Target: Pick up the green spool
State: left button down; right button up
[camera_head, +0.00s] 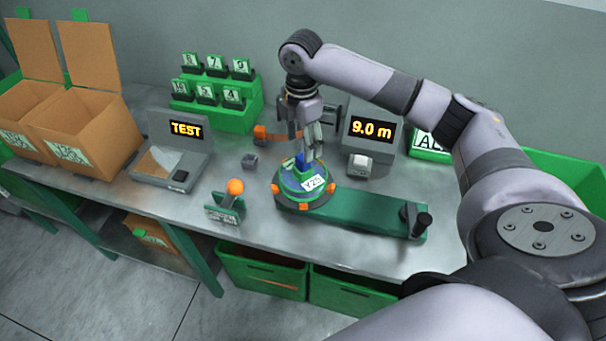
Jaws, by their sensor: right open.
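The green spool (291,181) is a round disc with a blue hub (304,161), orange tabs around its rim and a white label. It sits at the left end of a long green base (358,212) with a black crank handle at the right end. My right gripper (314,151) is open and points down at the spool, its fingertips around or just above the blue hub. I cannot tell whether they touch the hub. My left gripper is not in view.
An orange-knobbed stand (235,188), a TEST scale (170,152) and open cardboard boxes (96,130) lie left. A 9.0 m display (371,129) stands behind the base. A green stepped rack (228,112) is at the back. Green bins (262,272) sit below the table edge.

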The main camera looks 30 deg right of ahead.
aim_at(302, 156)
notch_tip(302, 156, down, 3)
jog(key=shift+f, duration=0.1)
jog(key=f+p, duration=0.1)
jog(key=f, duration=0.3)
jog(key=shift+s+d+f+p, duration=0.1)
jog(key=shift+s+f+p, duration=0.1)
jog(key=shift+f+p, duration=0.15)
jog(key=shift+f, duration=0.25)
jog(key=shift+c, duration=0.4)
jog(key=shift+w, duration=0.1)
grip_shut()
